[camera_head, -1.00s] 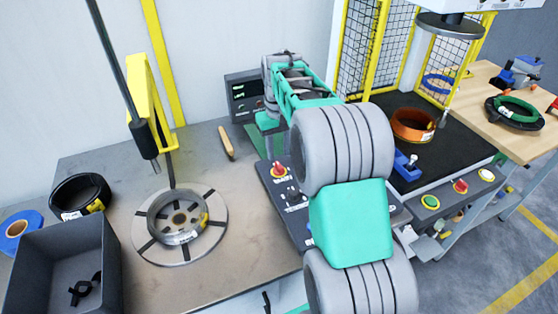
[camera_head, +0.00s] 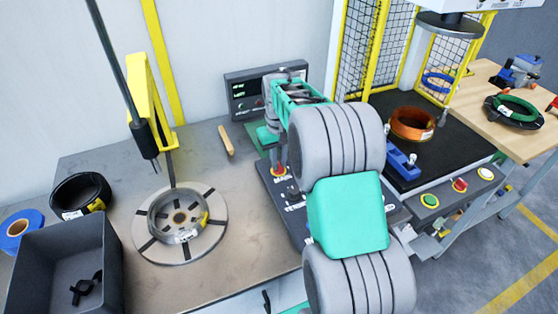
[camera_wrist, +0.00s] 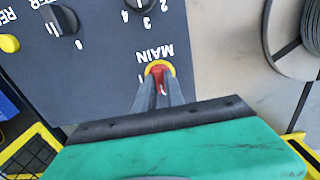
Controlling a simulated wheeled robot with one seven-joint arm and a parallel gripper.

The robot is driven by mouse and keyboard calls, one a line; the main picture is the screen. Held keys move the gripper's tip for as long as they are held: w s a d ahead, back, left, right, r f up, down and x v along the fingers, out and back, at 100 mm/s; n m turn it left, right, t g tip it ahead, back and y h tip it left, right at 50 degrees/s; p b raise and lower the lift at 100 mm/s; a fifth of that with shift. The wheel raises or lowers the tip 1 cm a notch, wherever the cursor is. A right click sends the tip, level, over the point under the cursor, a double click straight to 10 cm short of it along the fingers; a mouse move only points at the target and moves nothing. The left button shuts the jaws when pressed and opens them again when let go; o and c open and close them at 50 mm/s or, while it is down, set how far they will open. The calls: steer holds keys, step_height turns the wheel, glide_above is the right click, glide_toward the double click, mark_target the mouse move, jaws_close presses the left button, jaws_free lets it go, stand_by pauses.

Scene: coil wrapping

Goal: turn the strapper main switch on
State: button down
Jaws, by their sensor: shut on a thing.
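The main switch is a red knob on a yellow ring, marked MAIN. It shows in the wrist view (camera_wrist: 159,70) and, partly covered, in the head view (camera_head: 279,171). It sits on the dark control panel (camera_wrist: 95,75), at the panel's back left corner in the head view (camera_head: 268,187). My gripper (camera_wrist: 160,84) is shut on the red knob, its two narrow fingers close together over it. In the head view my gripper (camera_head: 278,160) points down onto the switch. The fingers hide part of the knob, so I cannot tell its setting.
A black selector knob (camera_wrist: 64,20) and a yellow button (camera_wrist: 9,43) are on the same panel. A screen box (camera_head: 240,95) stands behind, and a wooden-handled tool (camera_head: 226,140) lies to the left. A round turntable (camera_head: 148,246) bears a coil (camera_head: 160,225) farther left.

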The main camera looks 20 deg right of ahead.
steer(key=shift+m, duration=0.3)
stand_by(0.4)
steer(key=m, duration=0.4)
steer(key=shift+r, duration=0.1)
steer(key=m, duration=0.4)
steer(key=shift+m+p, duration=0.3)
steer(key=m, duration=0.4)
steer(key=shift+m, duration=2.4)
steer(key=c, duration=1.4)
jaws_free()
steer(key=shift+c, duration=0.2)
